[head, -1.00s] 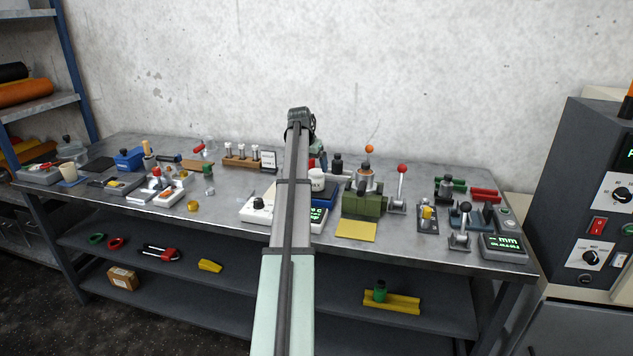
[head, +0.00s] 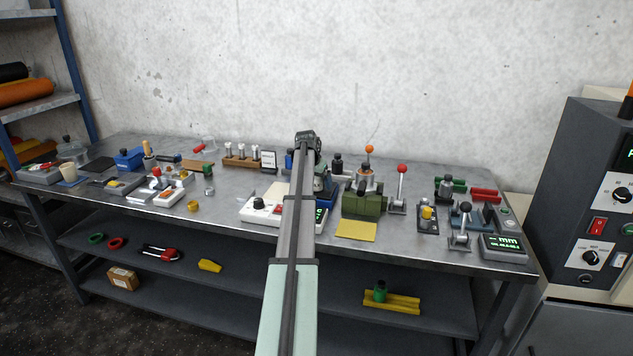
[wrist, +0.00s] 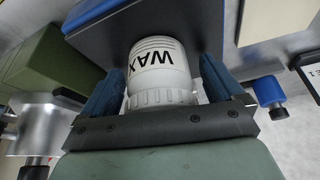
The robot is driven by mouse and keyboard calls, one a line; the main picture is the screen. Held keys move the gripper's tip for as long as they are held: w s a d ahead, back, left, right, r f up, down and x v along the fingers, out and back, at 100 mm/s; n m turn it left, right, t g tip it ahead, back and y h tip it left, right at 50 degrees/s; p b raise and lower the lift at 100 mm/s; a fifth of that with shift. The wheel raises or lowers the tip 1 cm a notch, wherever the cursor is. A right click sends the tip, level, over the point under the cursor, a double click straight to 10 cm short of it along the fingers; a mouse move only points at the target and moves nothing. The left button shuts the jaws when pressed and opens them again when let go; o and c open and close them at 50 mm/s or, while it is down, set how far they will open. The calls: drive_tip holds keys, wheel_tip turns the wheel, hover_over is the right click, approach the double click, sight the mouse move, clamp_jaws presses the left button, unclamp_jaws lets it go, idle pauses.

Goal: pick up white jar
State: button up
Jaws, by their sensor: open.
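The white jar (wrist: 158,72), with a ribbed cap and the word WAX, is between the two blue fingers of my gripper (wrist: 162,80) in the wrist view. The fingers are open, one on each side of the jar; whether either touches it I cannot tell. The jar is at a dark blue block (wrist: 105,32). In the head view my gripper (head: 319,190) is low over the bench by the blue block (head: 329,197), and my arm and gripper hide the jar.
A white box with a black knob (head: 258,206) is on the left. A yellow sheet (head: 356,230) lies at the front of the metal bench (head: 225,225).

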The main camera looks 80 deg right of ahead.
drive_tip(key=c, duration=1.3)
drive_tip(key=shift+c, duration=0.5)
drive_tip(key=shift+r, duration=0.15)
